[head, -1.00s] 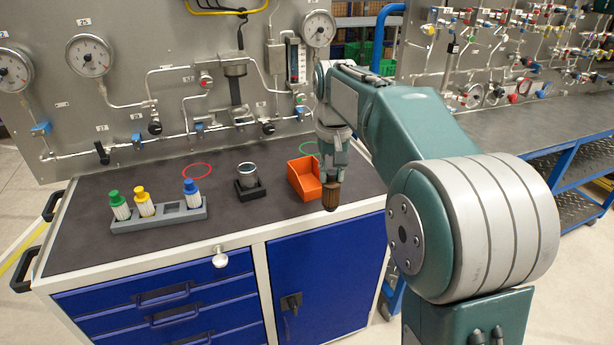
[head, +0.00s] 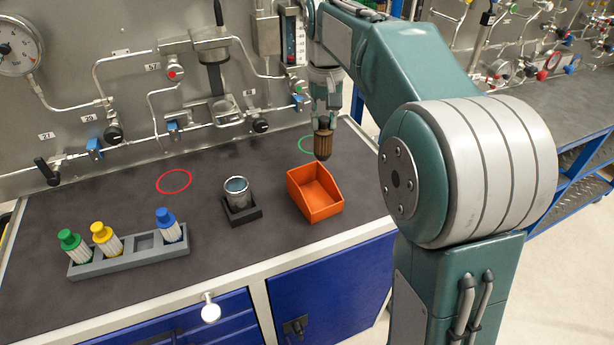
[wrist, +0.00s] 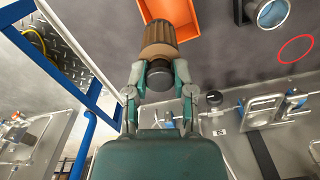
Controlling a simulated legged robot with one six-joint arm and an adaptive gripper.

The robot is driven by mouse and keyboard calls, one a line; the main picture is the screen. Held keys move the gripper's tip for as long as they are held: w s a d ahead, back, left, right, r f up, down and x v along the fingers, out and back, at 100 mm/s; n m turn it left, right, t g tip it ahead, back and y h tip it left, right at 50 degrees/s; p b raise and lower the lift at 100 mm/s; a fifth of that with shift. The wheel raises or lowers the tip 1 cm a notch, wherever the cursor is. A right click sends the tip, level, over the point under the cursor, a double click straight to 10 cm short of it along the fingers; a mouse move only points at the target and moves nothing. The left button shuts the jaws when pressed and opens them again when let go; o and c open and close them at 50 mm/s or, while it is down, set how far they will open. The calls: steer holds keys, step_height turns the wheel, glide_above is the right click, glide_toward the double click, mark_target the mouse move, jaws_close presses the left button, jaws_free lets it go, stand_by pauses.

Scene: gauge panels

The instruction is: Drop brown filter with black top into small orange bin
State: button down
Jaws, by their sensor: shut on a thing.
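The brown filter (head: 323,143) hangs below my gripper (head: 325,108) in the head view, its ribbed brown body pointing down. In the wrist view my gripper (wrist: 160,82) is shut on the black top of the brown filter (wrist: 158,38). The small orange bin (head: 318,206) stands on the dark worktop. In the head view the filter's lower end shows just above the bin's back edge; how high it is above the bin is hard to tell. Part of the orange bin also shows in the wrist view (wrist: 196,14), beyond the filter's end. The bin's visible inside looks empty.
A grey rack (head: 130,257) holds green-, yellow- and blue-topped filters, with one empty slot. A metal cup (head: 237,191) sits in a black holder left of the bin. A red ring (head: 174,181) and a green ring mark the worktop (head: 100,205). A pipe panel stands behind.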

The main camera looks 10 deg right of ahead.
mark_target(323, 142)
steer(key=shift+w+d+f, duration=0.1)
steer(key=shift+w+d, duration=0.35)
steer(key=shift+d, duration=0.15)
steer(key=shift+f, duration=0.3)
steer(key=f, duration=0.2)
steer(key=a+f, duration=0.1)
steer(key=shift+s+a+f, duration=0.1)
steer(key=shift+a+f, duration=0.1)
steer(key=shift+f, duration=0.55)
steer(key=shift+d+f, duration=0.35)
steer(key=shift+d, duration=0.15)
steer(key=shift+c, duration=2)
jaws_free()
steer(key=shift+a, duration=0.35)
steer(key=shift+d, duration=0.1)
